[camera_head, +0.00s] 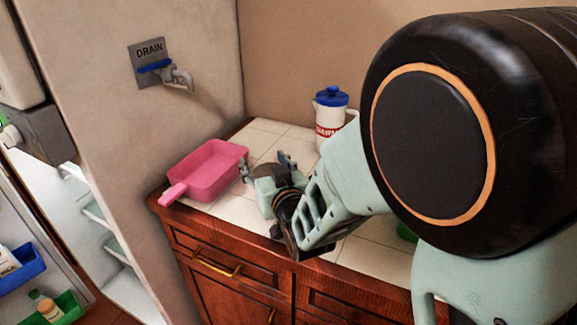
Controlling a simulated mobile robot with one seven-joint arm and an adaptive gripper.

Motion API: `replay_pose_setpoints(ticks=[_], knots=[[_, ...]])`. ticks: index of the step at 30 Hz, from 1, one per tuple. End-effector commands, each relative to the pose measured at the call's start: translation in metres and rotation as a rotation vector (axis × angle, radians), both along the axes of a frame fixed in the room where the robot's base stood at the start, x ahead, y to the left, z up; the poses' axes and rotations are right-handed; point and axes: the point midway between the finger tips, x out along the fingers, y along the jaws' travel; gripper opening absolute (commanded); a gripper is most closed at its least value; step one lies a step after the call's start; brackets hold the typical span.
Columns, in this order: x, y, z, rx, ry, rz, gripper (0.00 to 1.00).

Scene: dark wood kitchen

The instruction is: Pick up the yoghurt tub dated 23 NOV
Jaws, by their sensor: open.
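I see no yoghurt tub that I can make out, and no 23 NOV date is readable. My gripper (266,164) is above the white tiled counter, with its fingers spread apart and nothing visible between them. It is just right of the pink pan (207,172). My arm covers much of the right side of the view and hides part of the counter.
A white jug (328,128) with a blue lid stands at the counter's back. A tap marked DRAIN (178,75) juts from the pale wall. At left, an open cabinet (122,262) has shelves; blue (22,270) and green (62,311) bins hold items.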

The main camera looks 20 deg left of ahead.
Motion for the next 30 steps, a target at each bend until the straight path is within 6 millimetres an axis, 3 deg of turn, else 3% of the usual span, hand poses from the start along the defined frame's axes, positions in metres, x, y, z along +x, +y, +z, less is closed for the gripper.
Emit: replay_pose_setpoints(ticks=[8,21,30], knots=[[-0.0003,0.0,-0.0004,0.0,0.0,0.0,0.56],[-0.0003,0.0,-0.0002,0.0,0.0,0.0,0.11],[-0.0002,0.0002,0.0007,0.001,-0.002,0.0,0.09]])
